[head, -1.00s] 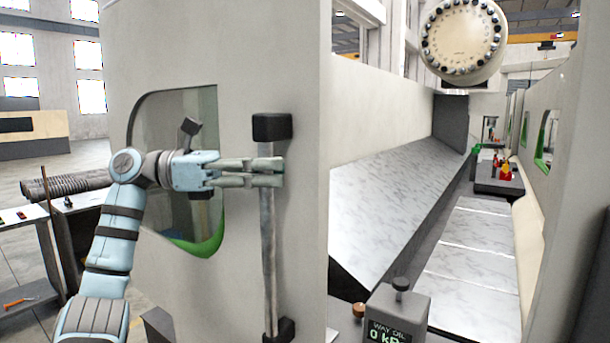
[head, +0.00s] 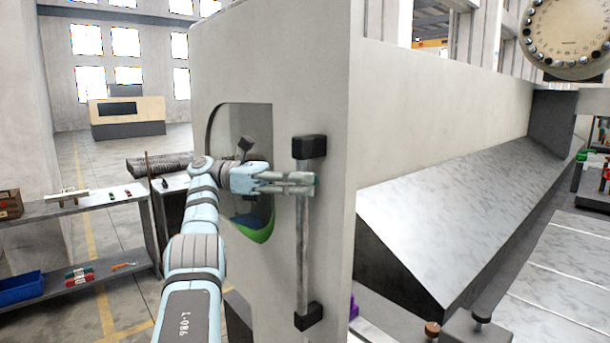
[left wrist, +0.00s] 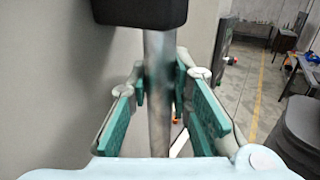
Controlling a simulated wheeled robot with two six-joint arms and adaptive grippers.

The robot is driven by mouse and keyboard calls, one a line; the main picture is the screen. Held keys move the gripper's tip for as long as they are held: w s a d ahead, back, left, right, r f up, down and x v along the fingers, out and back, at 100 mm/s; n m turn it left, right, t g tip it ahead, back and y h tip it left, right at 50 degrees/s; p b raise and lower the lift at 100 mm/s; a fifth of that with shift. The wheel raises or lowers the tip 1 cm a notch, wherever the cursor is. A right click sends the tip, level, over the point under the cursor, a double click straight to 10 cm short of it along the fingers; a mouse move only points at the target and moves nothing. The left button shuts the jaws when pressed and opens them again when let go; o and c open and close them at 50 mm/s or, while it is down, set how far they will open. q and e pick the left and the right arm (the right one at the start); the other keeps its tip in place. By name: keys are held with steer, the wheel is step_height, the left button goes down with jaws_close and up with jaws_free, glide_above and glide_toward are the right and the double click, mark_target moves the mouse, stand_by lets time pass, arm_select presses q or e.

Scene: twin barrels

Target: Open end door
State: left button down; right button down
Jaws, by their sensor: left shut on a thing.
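The end door (head: 290,60) is a tall pale panel with a rounded window (head: 240,125) and a vertical metal bar handle (head: 303,245) between two black mounts. My left gripper (head: 308,184) is shut on the upper part of this handle, just below the top mount. In the left wrist view, the handle bar (left wrist: 158,120) stands between the green-padded fingers (left wrist: 160,85), with the black mount (left wrist: 140,10) above. The inner edge of the door is not clear in these views. My right gripper is not in view.
A sloping metal cover (head: 450,215) and flat plates (head: 560,265) lie inside the machine at right. A shelf bench (head: 90,212) with small items and a blue bin (head: 20,288) stands at left.

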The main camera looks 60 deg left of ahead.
arm_select(q)
steer(key=shift+d, duration=0.5)
steer(key=c, duration=1.5)
jaws_free()
steer(key=shift+a, duration=0.1)
steer(key=shift+o, duration=0.3)
steer(key=shift+a+f, duration=0.15)
steer(key=shift+a, duration=0.15)
steer(key=shift+d, duration=0.2)
